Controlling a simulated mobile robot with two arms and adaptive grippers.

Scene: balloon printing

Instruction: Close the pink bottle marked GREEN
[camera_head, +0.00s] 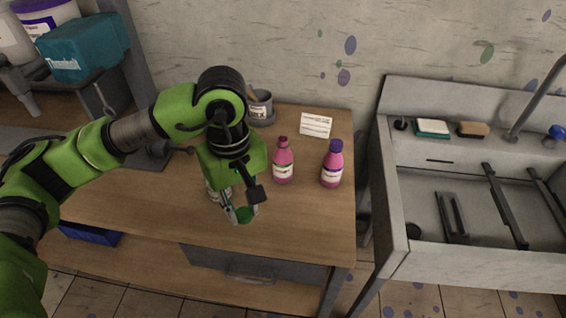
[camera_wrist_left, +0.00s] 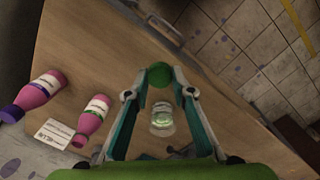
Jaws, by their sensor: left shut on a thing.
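My left gripper (camera_head: 243,212) is shut on a round green cap (camera_wrist_left: 160,74), held at its fingertips near the front of the wooden table. A pink bottle with a green-striped label (camera_head: 283,163) stands upright to the right of the gripper, apart from it. Its narrow top is dark red. This bottle also shows in the left wrist view (camera_wrist_left: 94,117), left of the fingers. The label's wording is too small to read. My right gripper is not in view.
A second pink bottle with a purple cap (camera_head: 332,168) stands to the right. A clear jar with green inside (camera_wrist_left: 162,120) shows between the fingers. A white card (camera_head: 316,124) and a grey cup (camera_head: 260,107) are behind. The sink (camera_head: 397,217) lies beyond the table's right edge.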

